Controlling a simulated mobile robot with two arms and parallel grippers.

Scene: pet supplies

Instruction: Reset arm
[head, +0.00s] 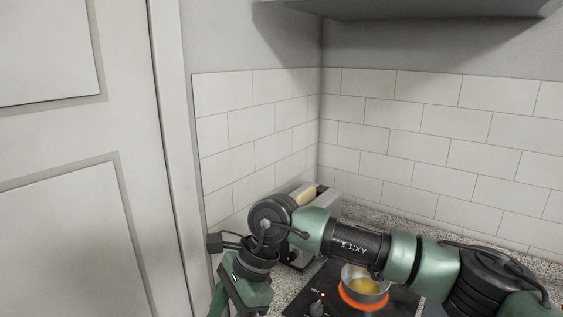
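My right arm (345,243) comes in from the right and reaches across the counter to the left. Its wrist (250,285) bends down at the lower edge of the head view. The fingers of my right gripper are not visible, so I cannot see whether they hold anything. My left arm and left gripper are not in view.
A small metal pot (352,272) with yellowish contents stands on a glowing orange burner of a black cooktop (400,305), just below my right forearm. A toaster (326,203) with bread in it stands in the corner, partly hidden by my arm. A white door (70,200) is at left.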

